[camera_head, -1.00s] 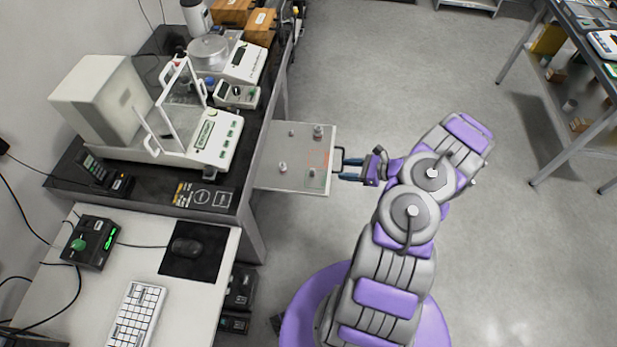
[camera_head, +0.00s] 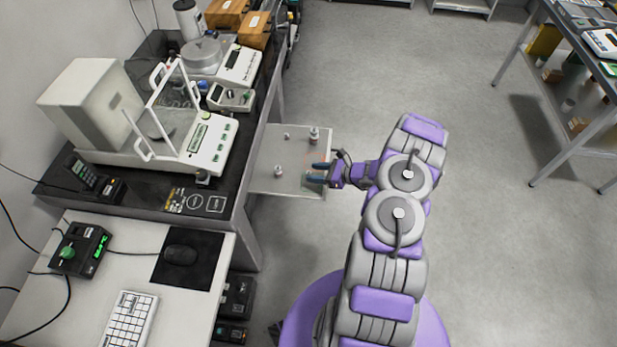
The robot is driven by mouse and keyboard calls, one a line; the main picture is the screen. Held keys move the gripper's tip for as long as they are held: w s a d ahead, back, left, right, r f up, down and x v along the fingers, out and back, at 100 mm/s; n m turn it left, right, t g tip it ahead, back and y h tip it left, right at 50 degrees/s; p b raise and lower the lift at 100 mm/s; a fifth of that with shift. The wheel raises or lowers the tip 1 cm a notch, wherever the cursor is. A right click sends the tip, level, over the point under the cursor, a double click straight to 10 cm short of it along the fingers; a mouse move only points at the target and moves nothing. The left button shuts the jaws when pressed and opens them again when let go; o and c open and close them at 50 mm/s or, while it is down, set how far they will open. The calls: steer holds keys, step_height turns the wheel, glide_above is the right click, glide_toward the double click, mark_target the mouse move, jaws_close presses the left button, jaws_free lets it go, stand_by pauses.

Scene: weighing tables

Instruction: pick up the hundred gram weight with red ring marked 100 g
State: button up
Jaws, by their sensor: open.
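A light grey pull-out tray (camera_head: 265,183) holds several small metal weights. The largest weight (camera_head: 314,134) stands near the tray's back right corner and seems to have a faint reddish band; its marking is too small to read. A smaller weight (camera_head: 287,136) stands to its left, and another weight (camera_head: 278,171) stands near the front left. A small item near the fingertips is too small and covered to make out.
A balance with a glass draft shield (camera_head: 205,150) stands on the dark bench left of the tray. A second balance (camera_head: 240,65) is behind it. A desk with a mouse (camera_head: 181,255) and keyboard (camera_head: 130,320) is in front.

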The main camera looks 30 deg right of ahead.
mark_target(304, 174)
steer(key=shift+w+a+f, duration=0.2)
steer(key=shift+w+f, duration=0.05)
steer(key=shift+f, duration=0.1)
steer(key=b+x, duration=0.1)
steer(key=x, duration=0.2)
steer(key=shift+a+f+b, duration=0.15)
steer(key=shift+a+b, duration=0.1)
steer(key=shift+b, duration=0.1)
steer(key=shift+w+a, duration=0.3)
steer(key=shift+a, duration=0.1)
steer(key=shift+d, duration=0.25)
steer(key=c, duration=0.4)
steer(key=shift+a, duration=0.2)
jaws_close()
